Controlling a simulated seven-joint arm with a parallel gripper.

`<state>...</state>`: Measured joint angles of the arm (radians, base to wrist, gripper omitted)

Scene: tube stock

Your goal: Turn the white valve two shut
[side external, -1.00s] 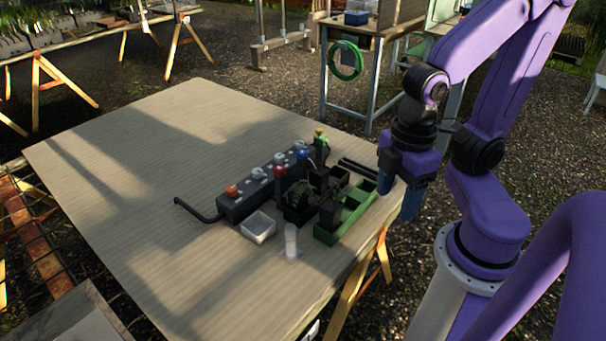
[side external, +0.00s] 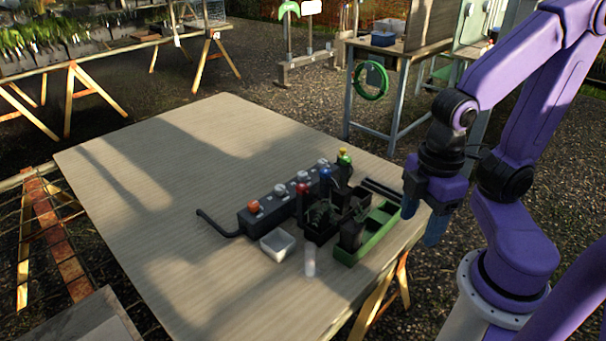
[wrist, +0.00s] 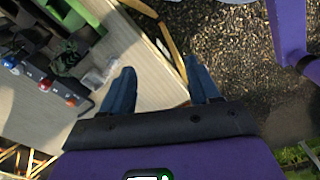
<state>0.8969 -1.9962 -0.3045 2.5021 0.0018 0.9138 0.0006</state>
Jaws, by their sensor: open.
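A dark valve block (side external: 262,219) lies on the table with a row of knobs on top. The near-left knob is orange (side external: 253,206). Behind it along the row are white knobs, among them a nearer one (side external: 279,190), a middle one (side external: 302,176) and a far one (side external: 322,163). I cannot read any numbers, so which is valve two is unclear. My gripper (side external: 423,212) hangs at the table's right edge, apart from the block, its blue fingers spread and empty. In the wrist view my gripper (wrist: 160,68) is also open, with the block's end at the left.
The table's left half is clear.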

